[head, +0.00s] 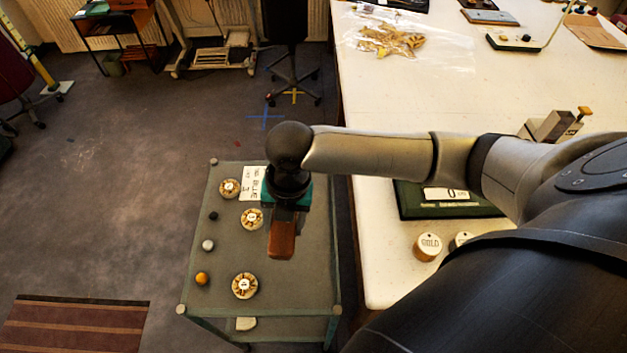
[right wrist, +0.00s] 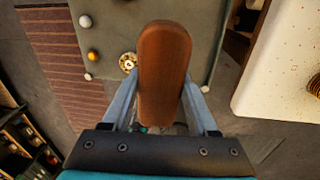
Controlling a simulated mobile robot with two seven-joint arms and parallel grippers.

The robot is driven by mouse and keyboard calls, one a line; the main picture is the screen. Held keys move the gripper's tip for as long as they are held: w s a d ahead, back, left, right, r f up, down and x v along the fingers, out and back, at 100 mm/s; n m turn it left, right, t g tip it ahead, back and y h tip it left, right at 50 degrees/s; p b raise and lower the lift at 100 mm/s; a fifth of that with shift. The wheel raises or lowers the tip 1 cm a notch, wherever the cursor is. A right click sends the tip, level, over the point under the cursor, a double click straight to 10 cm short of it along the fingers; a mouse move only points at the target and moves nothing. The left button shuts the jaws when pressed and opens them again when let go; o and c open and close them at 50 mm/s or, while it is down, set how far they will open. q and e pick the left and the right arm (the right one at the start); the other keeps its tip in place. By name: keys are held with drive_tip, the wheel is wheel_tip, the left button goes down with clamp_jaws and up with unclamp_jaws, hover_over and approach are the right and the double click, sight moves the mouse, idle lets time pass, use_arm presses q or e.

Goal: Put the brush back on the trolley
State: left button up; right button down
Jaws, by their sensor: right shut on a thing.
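The brush (head: 282,240), with a brown wooden back, is in my right gripper (head: 287,212) over the grey-topped trolley (head: 305,285). In the right wrist view, the brush (right wrist: 164,70) stands out lengthwise between the two fingers of the right gripper (right wrist: 160,100), which is shut on it. The trolley top (right wrist: 190,14) lies beneath the brush; I cannot tell the height of the gap. The brush's bristles are hidden. My left gripper is not in view.
Several round patterned discs (head: 245,285), an orange ball (head: 202,278), small knobs and a white card (head: 250,183) are on the trolley. Its right front part is clear. A white table (head: 385,245) stands close on the right, with round labelled tins (head: 428,247).

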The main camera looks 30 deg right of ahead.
drive_tip(key=s+d+r+g+p, duration=0.1)
drive_tip(key=s+d+r+g, duration=0.15)
drive_tip(key=d, duration=0.25)
drive_tip(key=b, duration=0.2)
hover_over(314, 263)
drive_tip(key=shift+t+h, duration=0.3)
drive_tip(key=shift+t, duration=0.15)
drive_tip(key=f, duration=1.5)
drive_tip(key=shift+w+f, duration=0.15)
drive_tip(key=shift+w, duration=0.05)
drive_tip(key=shift+f, duration=1.95)
drive_tip(key=shift+c, duration=0.9)
unclamp_jaws()
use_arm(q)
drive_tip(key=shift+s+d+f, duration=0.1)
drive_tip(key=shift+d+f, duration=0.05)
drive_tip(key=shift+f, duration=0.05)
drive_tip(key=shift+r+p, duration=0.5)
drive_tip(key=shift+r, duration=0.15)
use_arm(e)
wheel_tip(314, 263, up, 12)
drive_tip(key=w, duration=0.1)
drive_tip(key=shift+d, duration=0.35)
